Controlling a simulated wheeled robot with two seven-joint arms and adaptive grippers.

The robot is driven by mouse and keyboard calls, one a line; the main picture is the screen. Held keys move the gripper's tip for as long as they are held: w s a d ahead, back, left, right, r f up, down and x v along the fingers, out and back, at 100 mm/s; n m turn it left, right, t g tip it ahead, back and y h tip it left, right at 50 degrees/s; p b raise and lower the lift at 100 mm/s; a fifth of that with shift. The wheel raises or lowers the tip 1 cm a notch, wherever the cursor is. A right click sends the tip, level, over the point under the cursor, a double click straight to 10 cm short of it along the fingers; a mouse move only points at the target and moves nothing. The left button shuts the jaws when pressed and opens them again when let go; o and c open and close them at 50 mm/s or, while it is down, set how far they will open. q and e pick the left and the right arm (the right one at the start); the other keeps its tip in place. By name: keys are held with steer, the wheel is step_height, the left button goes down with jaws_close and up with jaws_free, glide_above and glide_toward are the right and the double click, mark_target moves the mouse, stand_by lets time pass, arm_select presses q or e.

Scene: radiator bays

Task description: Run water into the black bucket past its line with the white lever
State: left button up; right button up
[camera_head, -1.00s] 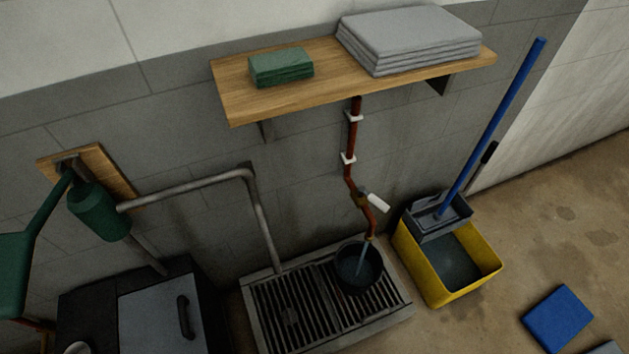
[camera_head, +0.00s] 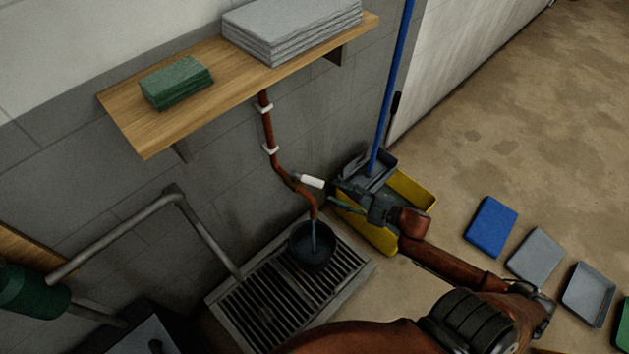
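The black bucket (camera_head: 296,262) stands on the slatted floor grate under a red-brown pipe (camera_head: 268,128). A stream of water (camera_head: 313,237) falls from the pipe's spout into it. Water shows inside, but I cannot make out the line. The white lever (camera_head: 312,181) sticks out to the right from the pipe's valve, above the bucket. My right gripper (camera_head: 335,194) reaches in from the right, its fingers apart just right of the lever's free end. No grip on the lever shows, and I cannot tell whether they touch. My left gripper is not in view.
A yellow mop bucket (camera_head: 411,190) with a blue-handled mop stands behind my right gripper. A wooden shelf (camera_head: 225,98) with folded cloths hangs above. A grey bent pipe (camera_head: 120,228) stands left of the grate (camera_head: 218,300). Blue and grey pads and a tray lie on the floor at right.

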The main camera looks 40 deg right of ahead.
mark_target(305, 179)
steer(key=shift+n+y, duration=0.8)
steer(key=w+a+r, duration=0.1)
steer(key=w+a+r+b, duration=0.1)
steer(key=w, duration=0.1)
steer(key=w+a+r+b, duration=0.1)
steer(key=w+a, duration=0.1)
steer(key=shift+w, duration=0.25)
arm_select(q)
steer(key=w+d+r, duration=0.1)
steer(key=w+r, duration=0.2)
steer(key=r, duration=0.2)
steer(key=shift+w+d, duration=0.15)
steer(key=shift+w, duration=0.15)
arm_select(e)
steer(key=shift+x, duration=0.85)
steer(key=shift+c, duration=0.6)
jaws_close()
